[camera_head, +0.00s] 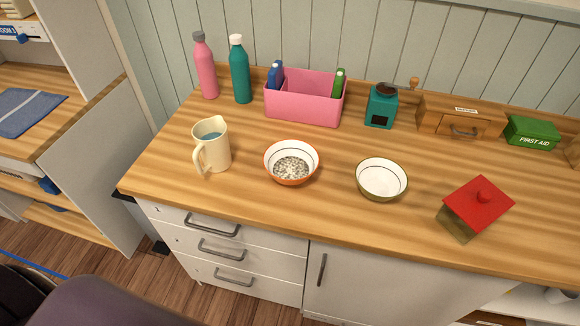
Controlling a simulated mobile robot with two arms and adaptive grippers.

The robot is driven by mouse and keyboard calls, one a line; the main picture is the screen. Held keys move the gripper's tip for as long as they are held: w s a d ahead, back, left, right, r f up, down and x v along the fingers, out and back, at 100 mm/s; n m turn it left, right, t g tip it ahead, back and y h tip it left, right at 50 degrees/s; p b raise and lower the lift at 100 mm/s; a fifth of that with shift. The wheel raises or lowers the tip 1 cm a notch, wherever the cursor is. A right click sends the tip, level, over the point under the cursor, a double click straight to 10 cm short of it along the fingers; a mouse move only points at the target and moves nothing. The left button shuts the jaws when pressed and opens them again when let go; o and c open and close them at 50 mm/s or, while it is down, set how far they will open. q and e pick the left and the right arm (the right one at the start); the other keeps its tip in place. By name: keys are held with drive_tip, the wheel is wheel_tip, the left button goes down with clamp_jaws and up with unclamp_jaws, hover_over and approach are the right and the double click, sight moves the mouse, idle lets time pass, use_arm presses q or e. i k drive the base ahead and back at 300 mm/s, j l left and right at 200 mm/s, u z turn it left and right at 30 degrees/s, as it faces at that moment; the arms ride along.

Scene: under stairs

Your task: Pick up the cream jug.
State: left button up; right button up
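The cream jug (216,150) stands upright on the left part of the wooden counter (330,214). Its handle faces front left, and something blue-grey shows inside its open top. An orange-rimmed bowl (291,163) with speckled contents stands to its right, apart from it. Neither of my grippers is in view, and nothing touches the jug.
A pink bottle (206,68) and a teal bottle (240,71) stand behind the jug. A pink bin (303,100), a teal grinder (381,106), a white bowl (381,179) and a red-roofed box (477,208) stand further right. The counter's front left corner is clear.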

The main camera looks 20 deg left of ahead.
sight(210, 135)
drive_tip(key=i+l+u, duration=0.1)
drive_tip(key=l+u, duration=0.3)
drive_tip(key=l, duration=0.2)
drive_tip(key=l+u, duration=0.35)
drive_tip(key=l, duration=0.25)
drive_tip(key=l+u, duration=0.4)
drive_tip(key=l, duration=0.25)
